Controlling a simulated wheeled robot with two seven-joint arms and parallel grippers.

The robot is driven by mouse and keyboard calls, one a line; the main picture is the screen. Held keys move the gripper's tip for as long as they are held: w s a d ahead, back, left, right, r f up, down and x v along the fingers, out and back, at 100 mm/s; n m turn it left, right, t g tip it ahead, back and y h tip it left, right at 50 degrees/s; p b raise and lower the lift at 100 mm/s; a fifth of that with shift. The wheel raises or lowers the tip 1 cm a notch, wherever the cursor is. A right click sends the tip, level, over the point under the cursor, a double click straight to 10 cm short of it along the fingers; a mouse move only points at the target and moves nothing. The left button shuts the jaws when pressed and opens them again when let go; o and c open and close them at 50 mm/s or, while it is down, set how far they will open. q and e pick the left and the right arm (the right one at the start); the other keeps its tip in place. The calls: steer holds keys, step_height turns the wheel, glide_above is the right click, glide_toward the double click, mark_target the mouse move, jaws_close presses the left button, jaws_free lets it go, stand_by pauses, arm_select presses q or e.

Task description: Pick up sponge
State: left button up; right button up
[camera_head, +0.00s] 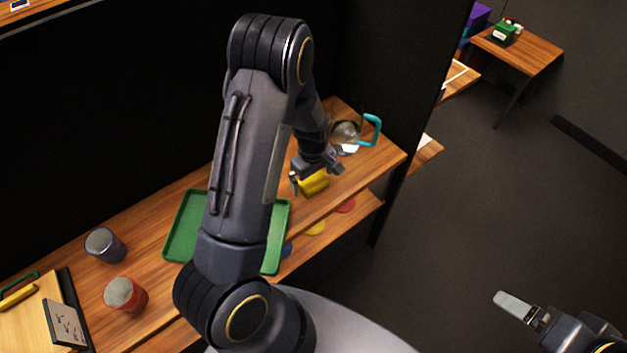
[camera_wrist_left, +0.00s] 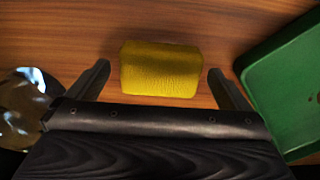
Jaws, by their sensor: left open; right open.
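The yellow sponge (camera_head: 314,183) lies on the wooden shelf, to the right of the green tray. It also shows in the left wrist view (camera_wrist_left: 161,69), lying flat on the wood. My left gripper (camera_head: 318,178) is open above the sponge. In the left wrist view its two fingers (camera_wrist_left: 158,80) stand apart on either side of the sponge's near part, with a gap to each side. My right gripper (camera_head: 516,307) is at the lower right of the head view, away from the shelf, and holds nothing visible.
A green tray (camera_head: 183,226) lies left of the sponge, partly hidden by my left arm. A glass pitcher (camera_head: 345,132) with a teal handle stands right of it. A blue-grey cup (camera_head: 105,245) and a red cup (camera_head: 125,294) stand further left. A dark partition bounds the shelf's back.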

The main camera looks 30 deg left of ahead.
arm_select(q)
steer(key=shift+f, duration=0.55)
steer(key=c, duration=1)
steer(key=shift+r, duration=0.2)
steer(key=shift+r, duration=0.25)
step_height(320, 180, up, 2)
steer(key=shift+r, duration=0.25)
steer(key=s+d+r, duration=0.4)
steer(key=s+r, duration=0.5)
steer(key=s, duration=0.4)
steer(key=shift+s+d+r, duration=0.2)
steer(key=shift+r, duration=0.15)
